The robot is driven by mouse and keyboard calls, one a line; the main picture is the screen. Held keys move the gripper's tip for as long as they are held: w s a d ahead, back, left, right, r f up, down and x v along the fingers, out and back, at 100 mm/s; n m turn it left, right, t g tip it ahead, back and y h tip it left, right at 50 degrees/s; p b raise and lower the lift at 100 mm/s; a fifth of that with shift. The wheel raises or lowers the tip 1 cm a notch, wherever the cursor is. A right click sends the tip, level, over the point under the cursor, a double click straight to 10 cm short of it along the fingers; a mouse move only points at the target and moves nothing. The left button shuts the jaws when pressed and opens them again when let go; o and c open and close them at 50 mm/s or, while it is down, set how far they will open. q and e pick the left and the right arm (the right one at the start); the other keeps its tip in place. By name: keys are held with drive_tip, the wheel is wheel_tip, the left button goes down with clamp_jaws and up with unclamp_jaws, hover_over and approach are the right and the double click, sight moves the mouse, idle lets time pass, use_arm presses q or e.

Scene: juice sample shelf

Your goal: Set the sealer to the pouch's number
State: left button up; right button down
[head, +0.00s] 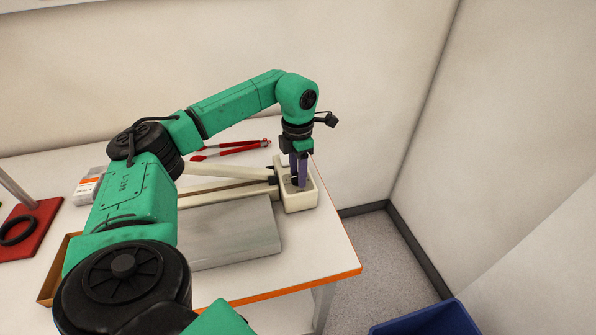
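The sealer is a long cream device on the table, with a boxy end housing (301,197) at the right and a long pale arm (228,172) running left. My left gripper (299,181) points down onto the top of this housing. Its purple fingers are close together at a small dark part there, probably the dial. The fingers hide most of that part, and no setting can be read. A flat grey sheet or plate (235,235) lies in front of the sealer. I cannot make out a pouch with a number. My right gripper is out of view.
Red-handled tongs (230,150) lie behind the sealer. A small white and orange box (86,190) and a red stand base (36,225) with a black ring are at the left. A blue bin (428,322) stands on the floor beyond the table's right edge.

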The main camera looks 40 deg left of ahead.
use_arm(q)
clamp_jaws()
drive_tip(key=shift+m, duration=0.3)
drive_tip(key=m, duration=0.3)
drive_tip(key=shift+r+p, duration=0.1)
drive_tip(key=shift+p, duration=0.25)
drive_tip(key=m, duration=0.6)
drive_tip(key=shift+d+m+p, duration=0.1)
drive_tip(key=shift+m+p, duration=0.2)
drive_tip(key=shift+m, duration=0.1)
drive_tip(key=m, duration=0.3)
drive_tip(key=shift+m, duration=0.3)
drive_tip(key=m, duration=0.3)
drive_tip(key=shift+m, duration=0.3)
drive_tip(key=m, duration=0.6)
